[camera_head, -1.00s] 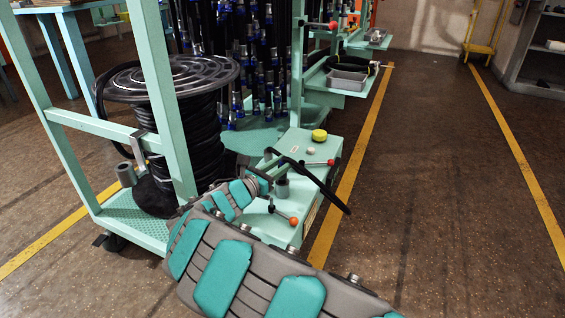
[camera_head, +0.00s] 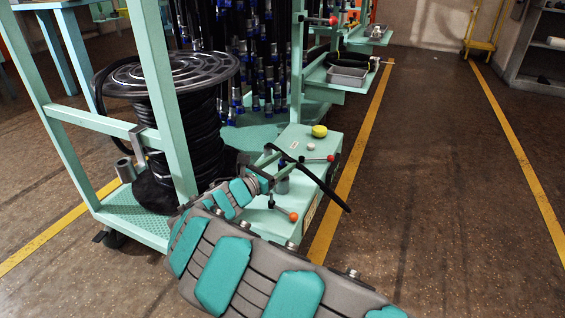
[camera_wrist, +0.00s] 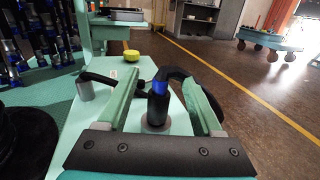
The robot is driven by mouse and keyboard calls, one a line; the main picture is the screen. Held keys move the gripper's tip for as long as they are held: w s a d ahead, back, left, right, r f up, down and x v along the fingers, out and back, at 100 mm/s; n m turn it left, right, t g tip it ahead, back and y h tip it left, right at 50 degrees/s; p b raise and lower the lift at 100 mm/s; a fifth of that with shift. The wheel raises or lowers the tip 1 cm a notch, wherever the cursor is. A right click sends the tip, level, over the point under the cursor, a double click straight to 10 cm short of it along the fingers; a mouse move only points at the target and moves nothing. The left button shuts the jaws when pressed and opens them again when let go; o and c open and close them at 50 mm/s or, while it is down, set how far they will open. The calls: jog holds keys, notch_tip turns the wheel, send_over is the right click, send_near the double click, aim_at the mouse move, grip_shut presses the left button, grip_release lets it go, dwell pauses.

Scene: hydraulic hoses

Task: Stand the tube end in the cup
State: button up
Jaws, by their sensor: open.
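My gripper (camera_wrist: 160,100) is open, with one pale green finger on each side of the tube end (camera_wrist: 158,105). The tube end is black with a blue band and points down, roughly upright. Directly below it is the grey round cup (camera_wrist: 157,122); I cannot tell how deep the end sits in it. In the head view the grey cup (camera_head: 283,187) stands on the green bench, below my gripper (camera_head: 277,160). The black tube (camera_head: 328,192) bends over and droops to the right past the bench edge.
A grey cylinder (camera_wrist: 85,90) with a black bent piece stands left of my gripper. An orange-knobbed lever (camera_head: 293,217), a red-knobbed lever (camera_head: 331,158) and a yellow-green round object (camera_head: 319,131) are on the bench. A hose reel (camera_head: 170,75) stands left.

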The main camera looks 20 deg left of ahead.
jog(key=v, duration=0.7)
jog(key=shift+s, duration=0.35)
jog(key=shift+a, duration=0.1)
